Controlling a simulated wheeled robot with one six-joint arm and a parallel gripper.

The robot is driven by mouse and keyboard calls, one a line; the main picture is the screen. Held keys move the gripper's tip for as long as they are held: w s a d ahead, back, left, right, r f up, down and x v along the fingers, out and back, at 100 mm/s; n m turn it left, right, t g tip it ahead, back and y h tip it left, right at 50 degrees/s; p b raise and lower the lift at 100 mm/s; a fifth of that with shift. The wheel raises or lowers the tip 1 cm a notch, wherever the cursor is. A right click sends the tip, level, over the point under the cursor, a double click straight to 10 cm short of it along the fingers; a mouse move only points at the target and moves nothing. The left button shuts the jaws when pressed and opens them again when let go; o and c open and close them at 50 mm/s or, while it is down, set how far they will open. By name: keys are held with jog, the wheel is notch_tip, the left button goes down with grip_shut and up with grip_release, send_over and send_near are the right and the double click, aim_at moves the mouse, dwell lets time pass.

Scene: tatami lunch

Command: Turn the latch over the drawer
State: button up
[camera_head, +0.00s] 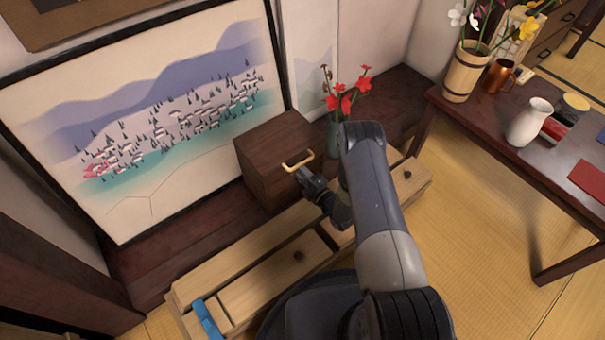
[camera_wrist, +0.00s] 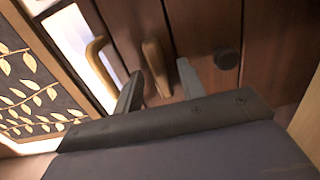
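The dark wooden cabinet (camera_head: 272,160) stands on the ledge at the back, with a brass handle (camera_head: 298,161) on its top edge. In the wrist view a small tan wooden latch (camera_wrist: 156,66) lies on the dark front, between my two fingers. A round dark knob (camera_wrist: 227,59) sits on the panel to its right, and the brass handle (camera_wrist: 95,62) is to its left. My gripper (camera_head: 308,180) is close in front of the cabinet; in the wrist view (camera_wrist: 160,72) its fingers are apart on either side of the latch. I cannot tell whether either touches it. In the head view my gripper hides the latch.
A vase with red flowers (camera_head: 335,128) stands right of the cabinet. A light wooden bench (camera_head: 245,262) with a blue item (camera_head: 207,318) lies in front. A large landscape painting (camera_head: 150,100) leans behind. A dark table (camera_head: 500,140) with vases stands at the right.

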grip_shut()
jog(key=shift+f, duration=0.1)
dwell(0.4)
jog(key=shift+n+b, duration=5.15)
jog(key=shift+n, duration=3.85)
grip_release()
jog(key=shift+s+d, duration=0.1)
